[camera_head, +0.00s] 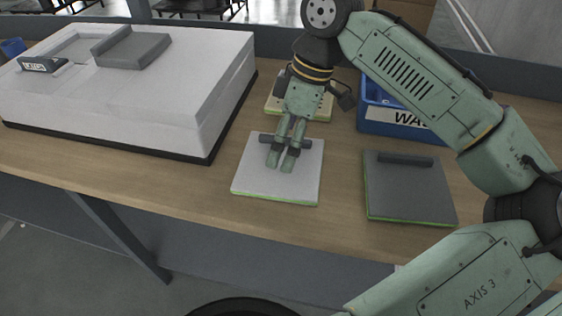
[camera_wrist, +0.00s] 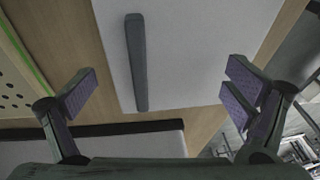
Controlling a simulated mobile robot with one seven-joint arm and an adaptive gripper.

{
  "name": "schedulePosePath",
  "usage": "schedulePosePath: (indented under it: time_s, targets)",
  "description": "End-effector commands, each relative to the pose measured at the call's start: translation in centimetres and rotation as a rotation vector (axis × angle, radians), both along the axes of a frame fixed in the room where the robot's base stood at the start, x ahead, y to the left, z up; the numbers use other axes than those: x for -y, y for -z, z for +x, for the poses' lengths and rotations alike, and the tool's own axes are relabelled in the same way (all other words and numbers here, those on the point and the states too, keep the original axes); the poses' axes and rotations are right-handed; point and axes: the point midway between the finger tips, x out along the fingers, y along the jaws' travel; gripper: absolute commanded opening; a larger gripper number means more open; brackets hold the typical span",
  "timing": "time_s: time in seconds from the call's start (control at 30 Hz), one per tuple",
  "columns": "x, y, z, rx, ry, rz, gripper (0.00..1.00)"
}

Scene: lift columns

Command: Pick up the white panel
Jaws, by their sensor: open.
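The white panel (camera_head: 257,178) lies flat on the wooden table, with a green lower edge and a dark bar handle near its far side. In the wrist view the white panel (camera_wrist: 200,50) fills the upper middle, and its dark handle (camera_wrist: 137,62) runs up and down the picture. My gripper (camera_head: 282,160) hangs over the panel near the handle, fingers pointing down. In the wrist view my gripper (camera_wrist: 160,95) has its fingers spread wide, with the handle between their lines and nothing held. I cannot tell the exact height of the fingertips above the handle.
A dark grey panel (camera_head: 408,195) with a handle lies to the right. A blue bin (camera_head: 372,115) with a white label stands behind it. A cream panel (camera_head: 322,110) lies behind my gripper. A large white box (camera_head: 190,110) with a dark base occupies the left.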

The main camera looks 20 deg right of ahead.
Motion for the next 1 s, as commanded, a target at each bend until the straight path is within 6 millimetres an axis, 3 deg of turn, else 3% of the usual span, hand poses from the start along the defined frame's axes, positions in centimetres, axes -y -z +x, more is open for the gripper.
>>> schedulePosePath:
  time_s: [1.0]
  targets:
    - [-0.01,0.08,-0.04,-0.002,-0.002,-0.001,0.25]
